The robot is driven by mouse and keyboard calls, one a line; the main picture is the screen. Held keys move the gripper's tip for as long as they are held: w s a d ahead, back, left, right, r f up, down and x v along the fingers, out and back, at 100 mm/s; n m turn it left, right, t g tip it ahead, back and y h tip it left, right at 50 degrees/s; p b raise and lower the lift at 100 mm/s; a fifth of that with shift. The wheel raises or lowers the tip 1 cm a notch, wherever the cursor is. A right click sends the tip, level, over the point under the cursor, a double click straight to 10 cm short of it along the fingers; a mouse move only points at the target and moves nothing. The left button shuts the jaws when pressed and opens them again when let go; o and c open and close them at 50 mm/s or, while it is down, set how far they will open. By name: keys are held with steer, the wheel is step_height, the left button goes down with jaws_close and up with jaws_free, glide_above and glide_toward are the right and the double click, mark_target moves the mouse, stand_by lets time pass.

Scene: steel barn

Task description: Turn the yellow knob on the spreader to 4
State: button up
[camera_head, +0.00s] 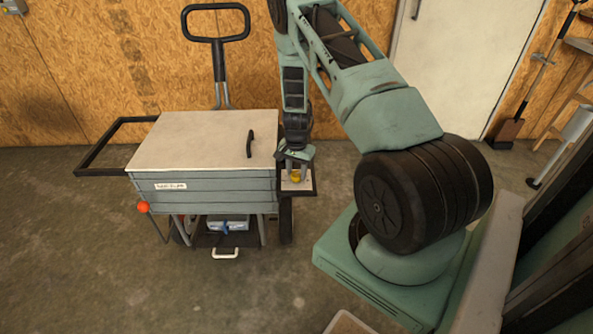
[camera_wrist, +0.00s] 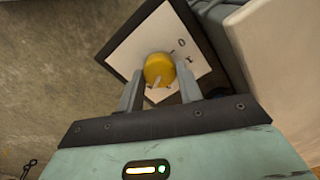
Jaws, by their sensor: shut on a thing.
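The spreader (camera_head: 205,187) is a grey-blue box with a pale lid and a black push handle, left of my arm. The yellow knob (camera_head: 296,177) sits on a white dial plate on a small dark shelf at the box's right side. In the wrist view the yellow knob (camera_wrist: 158,69) has a pale pointer mark towards its lower edge. My gripper (camera_wrist: 160,90) is shut on the knob, one finger on each side; it also shows over the plate in the head view (camera_head: 296,168). The white dial plate (camera_wrist: 130,52) has dark marks, partly hidden and too small to read surely.
An orange ball-ended lever (camera_head: 143,207) sticks out at the box's front left. A white handle (camera_head: 225,254) shows low in front. A wooden wall and a pale door (camera_head: 465,60) stand behind. The concrete floor in front is mostly clear.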

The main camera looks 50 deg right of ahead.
mark_target(296, 173)
steer(key=o, duration=1)
steer(key=shift+r, duration=0.1)
step_height(296, 173, up, 17)
steer(key=shift+r+p, duration=0.15)
steer(key=shift+p, duration=0.15)
steer(key=s+a+r+n+y+p, duration=0.1)
steer(key=a+r+n, duration=0.25)
steer(key=a, duration=0.65)
steer(key=a+r+n+p, duration=0.1)
steer(key=a+r+n, duration=0.3)
steer(key=a, duration=0.6)
steer(key=s+a+r+n+y+p, duration=0.1)
steer(key=a+r+n, duration=0.2)
steer(key=a+r, duration=0.5)
steer(key=s+a+r+n+p, duration=0.1)
steer(key=s+a+n, duration=0.3)
steer(key=s, duration=0.3)
steer(key=s+a+r+n+h+p, duration=0.1)
steer(key=s+a+r+n, duration=0.1)
steer(key=s+a+n, duration=0.2)
steer(key=s+a+r+n+p, duration=0.1)
steer(key=s+a+n, duration=0.3)
steer(key=s+a, duration=0.4)
steer(key=shift+s+a+r+n, duration=0.1)
steer(key=shift+s+r+n, duration=0.05)
steer(key=shift+s+r, duration=0.3)
steer(key=shift+s+a+r+n, duration=0.1)
steer(key=shift+s+r, duration=0.15)
steer(key=shift+s, duration=0.3)
